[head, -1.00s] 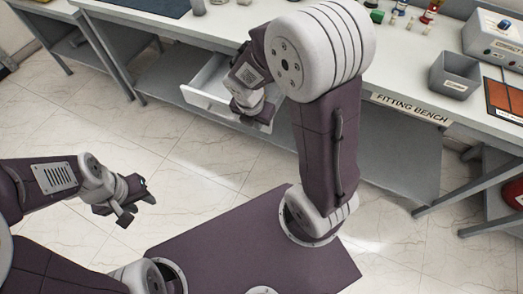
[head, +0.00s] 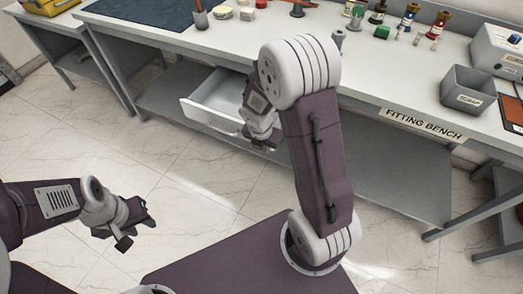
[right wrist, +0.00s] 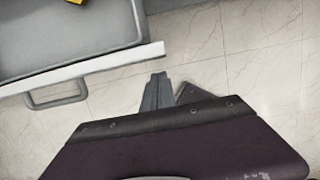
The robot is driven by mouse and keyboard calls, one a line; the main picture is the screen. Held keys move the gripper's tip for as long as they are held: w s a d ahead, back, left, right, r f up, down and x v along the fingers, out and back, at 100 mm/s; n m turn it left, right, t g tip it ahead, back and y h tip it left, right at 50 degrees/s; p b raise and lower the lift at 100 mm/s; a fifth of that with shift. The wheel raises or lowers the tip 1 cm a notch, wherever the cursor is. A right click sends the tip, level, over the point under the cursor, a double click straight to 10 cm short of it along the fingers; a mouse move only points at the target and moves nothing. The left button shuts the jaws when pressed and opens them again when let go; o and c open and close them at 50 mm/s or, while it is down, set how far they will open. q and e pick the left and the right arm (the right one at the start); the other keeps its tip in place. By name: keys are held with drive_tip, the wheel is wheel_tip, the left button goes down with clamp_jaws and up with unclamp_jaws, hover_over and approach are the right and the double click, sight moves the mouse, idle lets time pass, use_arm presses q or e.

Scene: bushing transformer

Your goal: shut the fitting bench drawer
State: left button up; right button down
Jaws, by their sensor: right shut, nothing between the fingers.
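The fitting bench drawer (head: 208,117) is pulled out, with its white front, side wall and grey inside showing in the head view. In the right wrist view its front edge (right wrist: 100,62) crosses the upper left, with the grey bar handle (right wrist: 57,96) below it. My right gripper (head: 266,144) is at the drawer's right front end, partly hiding it. In the right wrist view its closed fingers (right wrist: 156,92) are empty, to the right of the handle and apart from it. My left gripper (head: 138,232) is open and empty over the floor, well away from the drawer.
The fitting bench top (head: 345,75) carries bottles, small parts and a grey bin (head: 468,92). A grey lower shelf (head: 390,170) runs under the bench. Something yellow (right wrist: 76,1) lies in the drawer. The tiled floor before the drawer is clear.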

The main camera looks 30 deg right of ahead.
use_arm(q)
drive_tip(key=shift+r, duration=0.1)
use_arm(e)
drive_tip(key=shift+w+d, duration=0.5)
drive_tip(key=shift+d, duration=0.15)
use_arm(q)
drive_tip(key=shift+r, duration=0.15)
use_arm(e)
drive_tip(key=shift+r, duration=0.1)
